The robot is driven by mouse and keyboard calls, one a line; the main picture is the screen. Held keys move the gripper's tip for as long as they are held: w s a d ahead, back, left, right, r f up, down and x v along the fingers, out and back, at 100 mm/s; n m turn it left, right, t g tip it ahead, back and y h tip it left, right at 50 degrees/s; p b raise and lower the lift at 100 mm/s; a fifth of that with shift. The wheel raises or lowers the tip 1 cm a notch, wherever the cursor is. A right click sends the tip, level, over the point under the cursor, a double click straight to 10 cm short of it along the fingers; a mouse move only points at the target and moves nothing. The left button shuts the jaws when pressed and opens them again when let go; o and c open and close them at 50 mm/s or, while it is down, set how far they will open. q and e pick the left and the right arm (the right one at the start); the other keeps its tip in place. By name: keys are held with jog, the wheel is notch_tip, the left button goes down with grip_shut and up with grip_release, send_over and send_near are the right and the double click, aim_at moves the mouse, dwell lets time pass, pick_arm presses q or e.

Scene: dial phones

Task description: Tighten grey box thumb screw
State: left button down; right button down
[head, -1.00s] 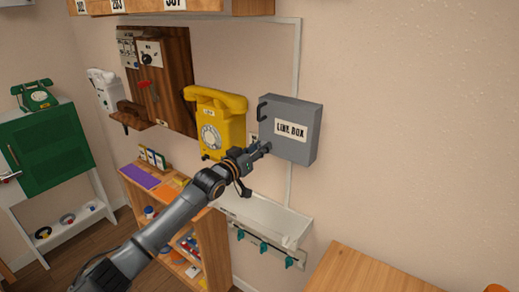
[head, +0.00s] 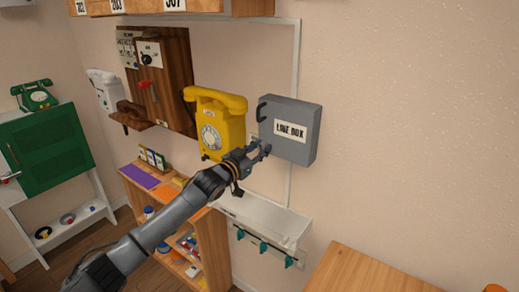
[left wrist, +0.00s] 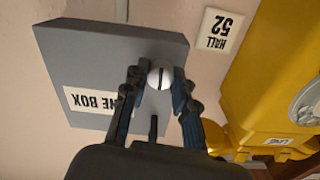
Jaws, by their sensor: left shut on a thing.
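The grey box (head: 302,115), labelled "LINE BOX", is mounted on the wall with its cover closed. In the left wrist view the grey box (left wrist: 75,62) appears upside down. A round, pale thumb screw (left wrist: 160,76) with a dark slot sits on its face near one edge. My left gripper (head: 264,150) is at the lower left part of the box. In the left wrist view my left gripper (left wrist: 157,92) has its two fingers on either side of the screw, shut on it. The screw is hidden in the head view. My right gripper is not in view.
A yellow dial phone (head: 218,125) hangs just left of the box, close to my left gripper. A white shelf with teal hooks (head: 265,220) is below. A wooden shelf unit (head: 205,245) stands lower left. The wall right of the box is clear.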

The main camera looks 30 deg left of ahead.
pick_arm(q)
jog(key=c, duration=1.1)
grip_release()
jog(key=shift+o, duration=0.2)
jog(key=s+a, duration=0.1)
jog(key=s, duration=1.1)
jog(key=shift+a, duration=0.35)
jog(key=shift+w, duration=0.1)
